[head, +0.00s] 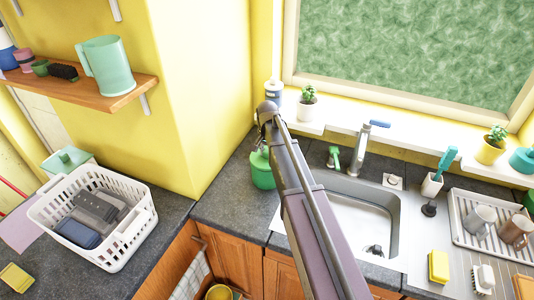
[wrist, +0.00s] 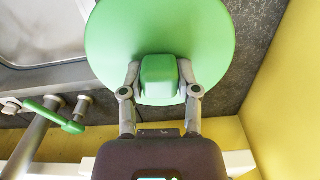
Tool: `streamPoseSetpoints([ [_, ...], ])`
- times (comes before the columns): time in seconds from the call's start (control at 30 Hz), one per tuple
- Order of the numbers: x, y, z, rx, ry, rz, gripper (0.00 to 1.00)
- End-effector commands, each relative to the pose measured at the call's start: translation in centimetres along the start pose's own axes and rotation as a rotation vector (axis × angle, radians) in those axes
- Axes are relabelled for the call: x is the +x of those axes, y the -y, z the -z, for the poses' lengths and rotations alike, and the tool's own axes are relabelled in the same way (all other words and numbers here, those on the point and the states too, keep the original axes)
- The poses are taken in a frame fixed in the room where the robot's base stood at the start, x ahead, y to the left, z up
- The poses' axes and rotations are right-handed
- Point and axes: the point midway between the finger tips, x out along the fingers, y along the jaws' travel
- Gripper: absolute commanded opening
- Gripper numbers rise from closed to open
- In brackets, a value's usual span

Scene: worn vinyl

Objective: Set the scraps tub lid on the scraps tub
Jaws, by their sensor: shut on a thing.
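The scraps tub lid (wrist: 205,35) is a round green disc with a blocky green handle (wrist: 158,75) in the wrist view. My gripper (wrist: 158,82) is shut on that handle, one finger on each side. In the head view the green scraps tub (head: 262,172) stands on the dark counter in the corner left of the sink, partly behind my arm. My arm hides the gripper there. In the wrist view the lid hides whatever lies under it, so I cannot tell whether it touches the tub.
The sink (head: 362,215) and tap (head: 362,150) are right of the tub. The yellow wall (wrist: 290,90) is close beside the lid. A white basket (head: 135,235) stands on the left counter. A potted plant (head: 307,103) stands on the windowsill behind.

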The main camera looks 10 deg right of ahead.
Motion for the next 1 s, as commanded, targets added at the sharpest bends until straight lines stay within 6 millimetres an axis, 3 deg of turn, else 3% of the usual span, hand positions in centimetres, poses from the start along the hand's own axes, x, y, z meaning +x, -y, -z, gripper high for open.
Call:
streamPoseSetpoints([
  [0.9, 0.82, 0.08, -0.06, -0.001, 0.000, 0.000, 0.00],
  [0.93, 0.76, 0.07, -0.06, -0.001, 0.000, 0.000, 0.51],
  [1.0, 0.75, 0.07, -0.06, -0.001, 0.000, 0.000, 0.71],
])
